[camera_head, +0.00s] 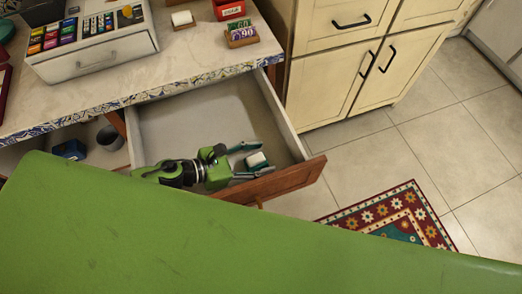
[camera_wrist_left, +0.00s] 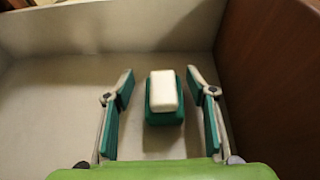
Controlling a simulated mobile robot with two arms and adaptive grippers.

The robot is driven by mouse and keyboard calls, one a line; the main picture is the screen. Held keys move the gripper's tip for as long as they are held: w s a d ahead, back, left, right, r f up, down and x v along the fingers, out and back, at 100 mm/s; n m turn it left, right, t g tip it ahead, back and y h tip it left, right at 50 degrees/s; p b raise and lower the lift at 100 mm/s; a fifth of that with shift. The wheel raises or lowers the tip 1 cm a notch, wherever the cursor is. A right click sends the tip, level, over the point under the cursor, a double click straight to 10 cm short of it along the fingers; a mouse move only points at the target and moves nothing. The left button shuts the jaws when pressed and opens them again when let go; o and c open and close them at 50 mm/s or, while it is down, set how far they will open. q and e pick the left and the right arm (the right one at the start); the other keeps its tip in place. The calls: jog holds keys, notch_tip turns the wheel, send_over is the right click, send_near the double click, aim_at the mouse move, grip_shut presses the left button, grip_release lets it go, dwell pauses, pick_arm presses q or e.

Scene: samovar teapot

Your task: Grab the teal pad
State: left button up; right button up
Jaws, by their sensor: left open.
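The teal pad (camera_wrist_left: 164,115) lies on the floor of the open drawer, with a white block (camera_wrist_left: 164,90) on top of it. In the head view the white block (camera_head: 256,160) shows near the drawer's front, with a little teal (camera_head: 259,169) beside it. My left gripper (camera_wrist_left: 161,85) is open, with one finger on each side of the pad and a gap to each. In the head view the left gripper (camera_head: 256,161) reaches down inside the drawer. My right gripper is not in view.
The drawer's wooden front (camera_head: 290,183) is close beside the gripper. The rest of the drawer floor (camera_head: 200,115) is bare. A counter (camera_head: 165,65) with a cash register (camera_head: 95,55) stands above. A patterned rug (camera_head: 400,215) lies on the tiles.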

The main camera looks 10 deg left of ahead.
pick_arm(q)
jog(key=shift+s, duration=0.15)
jog(key=shift+s+a+r, duration=0.1)
jog(key=shift+s+r, duration=0.05)
jog(key=shift+s, duration=0.05)
jog(key=c, duration=0.9)
jog(key=shift+c, duration=0.9)
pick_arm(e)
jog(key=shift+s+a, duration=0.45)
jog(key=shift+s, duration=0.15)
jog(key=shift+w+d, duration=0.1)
